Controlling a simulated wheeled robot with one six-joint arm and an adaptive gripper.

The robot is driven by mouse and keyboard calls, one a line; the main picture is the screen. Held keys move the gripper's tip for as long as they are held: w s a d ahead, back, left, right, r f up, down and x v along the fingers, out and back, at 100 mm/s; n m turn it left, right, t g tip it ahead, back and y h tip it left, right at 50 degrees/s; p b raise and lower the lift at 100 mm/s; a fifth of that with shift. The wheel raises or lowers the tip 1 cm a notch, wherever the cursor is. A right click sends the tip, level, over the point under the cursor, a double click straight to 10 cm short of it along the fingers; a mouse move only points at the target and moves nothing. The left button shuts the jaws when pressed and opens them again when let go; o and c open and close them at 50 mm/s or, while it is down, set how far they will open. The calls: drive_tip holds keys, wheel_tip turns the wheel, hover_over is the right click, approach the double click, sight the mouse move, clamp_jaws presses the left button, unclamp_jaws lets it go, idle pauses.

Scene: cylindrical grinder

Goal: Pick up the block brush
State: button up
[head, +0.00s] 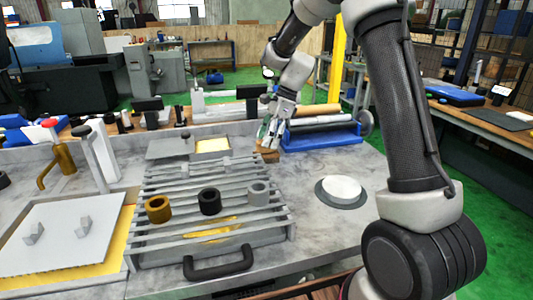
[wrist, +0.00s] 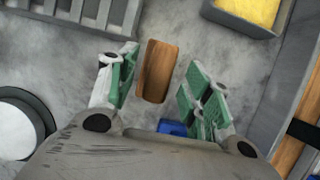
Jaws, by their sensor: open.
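The block brush shows in the wrist view as a brown wooden block (wrist: 157,71) lying on the grey stone-like surface. My gripper (wrist: 163,85) is open, with one green-padded finger on each side of the block and a visible gap to each. The block is between the fingers in the picture; I cannot tell how far below the fingertips it is. In the head view my gripper (head: 270,135) is pointed down at the back of the bench, and a small brown part of the brush (head: 267,155) shows beneath it. The bristles are hidden.
A blue cradle (head: 325,137) with rollers stands close right of my gripper. A slatted rack (head: 165,238) with several rings is in front. A tray with yellow (head: 213,145) lies to the left. A round white disc (head: 341,188) sits at right, with clear bench around it.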

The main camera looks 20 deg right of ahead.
drive_tip(key=shift+x, duration=1)
drive_tip(key=shift+r, duration=0.1)
drive_tip(key=shift+c, duration=0.4)
clamp_jaws()
wheel_tip(320, 180, up, 10)
